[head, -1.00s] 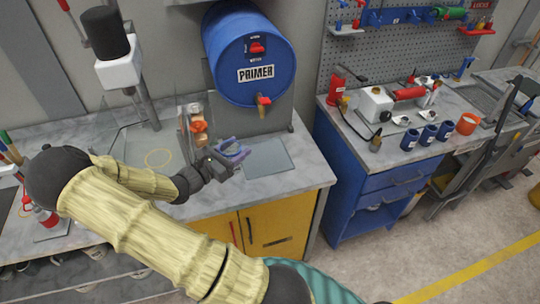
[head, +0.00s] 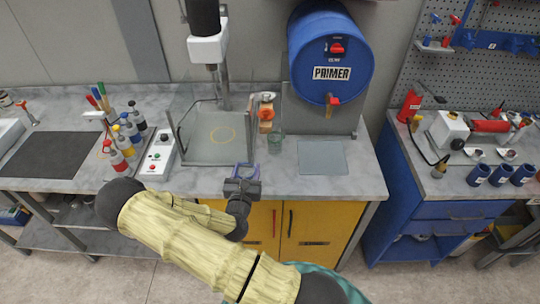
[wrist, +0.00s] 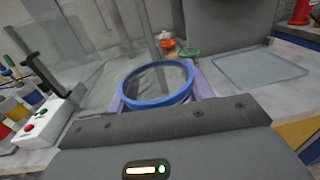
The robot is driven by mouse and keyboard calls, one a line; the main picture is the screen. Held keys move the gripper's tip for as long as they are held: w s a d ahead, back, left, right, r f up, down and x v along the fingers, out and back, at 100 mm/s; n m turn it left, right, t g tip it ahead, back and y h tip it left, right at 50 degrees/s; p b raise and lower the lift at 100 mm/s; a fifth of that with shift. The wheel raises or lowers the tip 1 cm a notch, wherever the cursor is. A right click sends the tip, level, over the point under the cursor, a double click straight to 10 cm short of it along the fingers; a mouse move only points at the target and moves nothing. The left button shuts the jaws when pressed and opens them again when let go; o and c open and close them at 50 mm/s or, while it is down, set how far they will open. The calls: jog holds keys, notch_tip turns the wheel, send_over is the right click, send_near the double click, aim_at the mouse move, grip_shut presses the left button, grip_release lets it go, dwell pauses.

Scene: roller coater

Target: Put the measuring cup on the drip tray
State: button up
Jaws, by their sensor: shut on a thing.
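My gripper (head: 245,172) is shut on a clear cup with a blue rim, which I take to be the measuring cup (wrist: 157,98). The cup is upright between the purple fingers in the wrist view, and its inside looks empty. In the head view the gripper is at the front edge of the counter, left of the drip tray. The drip tray (head: 322,158) is a flat grey square on the counter below the primer barrel; it also shows at the right of the wrist view (wrist: 258,70). Nothing stands on it.
A blue primer barrel (head: 331,55) with a red tap (head: 333,99) hangs over the tray. A small greenish cup (head: 275,143) stands left of the tray. A clear-walled enclosure (head: 208,140), a control box (head: 158,155) and bottles (head: 120,143) are farther left.

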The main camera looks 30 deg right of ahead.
jog(key=s+a+f+n+t+y+b, duration=0.1)
jog(key=a+f+n+y+b, duration=0.2)
jog(key=f, duration=0.8)
jog(key=s+a+f+n+t+y+b, duration=0.2)
jog(key=a+f+n+y+b, duration=0.2)
jog(key=f, duration=0.7)
jog(key=a+y+b, duration=0.2)
jog(key=a+y, duration=0.1)
jog(key=shift+a+y+b, duration=0.2)
jog(key=shift+y+b, duration=0.1)
jog(key=shift+d, duration=0.2)
